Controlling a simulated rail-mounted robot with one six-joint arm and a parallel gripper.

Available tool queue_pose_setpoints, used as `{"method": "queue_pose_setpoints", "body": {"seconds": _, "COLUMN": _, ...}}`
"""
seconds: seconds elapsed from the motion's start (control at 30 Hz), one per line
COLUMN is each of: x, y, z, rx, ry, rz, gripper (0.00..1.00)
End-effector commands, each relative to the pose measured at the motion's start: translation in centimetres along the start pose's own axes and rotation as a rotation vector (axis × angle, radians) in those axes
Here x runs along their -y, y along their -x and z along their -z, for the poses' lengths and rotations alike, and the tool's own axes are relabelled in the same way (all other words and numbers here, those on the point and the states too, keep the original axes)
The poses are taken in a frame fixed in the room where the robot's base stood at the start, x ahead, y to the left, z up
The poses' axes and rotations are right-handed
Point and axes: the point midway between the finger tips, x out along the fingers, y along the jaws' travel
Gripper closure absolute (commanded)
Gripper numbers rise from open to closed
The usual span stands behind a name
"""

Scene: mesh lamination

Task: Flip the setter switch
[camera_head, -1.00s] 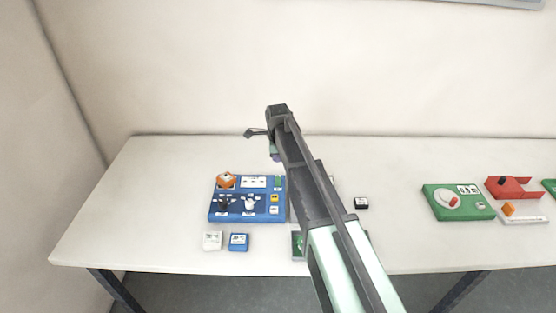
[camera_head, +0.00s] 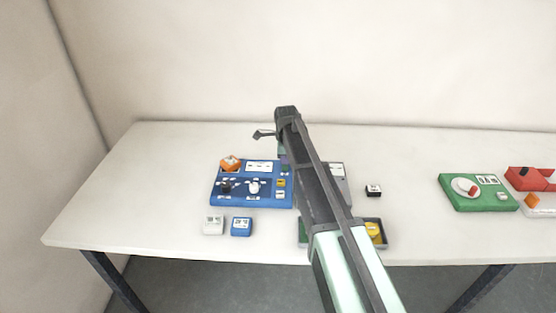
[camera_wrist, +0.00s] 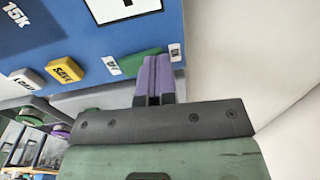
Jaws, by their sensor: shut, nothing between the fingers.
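I cannot read which one is the setter switch. In the wrist view, the panel's blue face (camera_wrist: 55,45) fills the upper left. My gripper (camera_wrist: 158,75), with purple fingers, is shut and empty. It is over the panel's edge beside a green button (camera_wrist: 140,60); contact cannot be told. A yellow SAVE button (camera_wrist: 66,71) is further left.
A white block (camera_head: 213,225) and a blue block (camera_head: 241,227) lie in front of the panel. A grey device (camera_head: 339,183) and a tray with a yellow thing (camera_head: 374,229) are partly behind my arm. A small black block (camera_head: 373,191) and a green dial box (camera_head: 480,193) stand right.

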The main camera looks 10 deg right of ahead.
Motion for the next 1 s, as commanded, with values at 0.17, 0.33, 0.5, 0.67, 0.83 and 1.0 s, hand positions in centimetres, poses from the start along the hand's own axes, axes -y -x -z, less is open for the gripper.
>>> {"method": "queue_pose_setpoints", "body": {"seconds": 0.17, "x": -0.2, "y": 0.0, "z": -0.4, "rx": 0.004, "ry": 0.004, "rz": 0.000, "gripper": 1.00}}
{"method": "queue_pose_setpoints", "body": {"seconds": 0.33, "x": -0.7, "y": 0.3, "z": -0.4, "rx": 0.004, "ry": 0.004, "rz": 0.000, "gripper": 1.00}}
{"method": "queue_pose_setpoints", "body": {"seconds": 0.5, "x": -1.4, "y": 0.8, "z": -0.4, "rx": 0.004, "ry": 0.004, "rz": 0.001, "gripper": 1.00}}
{"method": "queue_pose_setpoints", "body": {"seconds": 0.67, "x": -1.6, "y": 0.8, "z": -0.4, "rx": 0.004, "ry": 0.004, "rz": 0.001, "gripper": 1.00}}
{"method": "queue_pose_setpoints", "body": {"seconds": 0.83, "x": -1.6, "y": 0.8, "z": -0.4, "rx": 0.004, "ry": 0.004, "rz": 0.001, "gripper": 1.00}}
{"method": "queue_pose_setpoints", "body": {"seconds": 1.0, "x": -1.4, "y": 1.6, "z": -0.4, "rx": 0.004, "ry": 0.004, "rz": 0.001, "gripper": 1.00}}
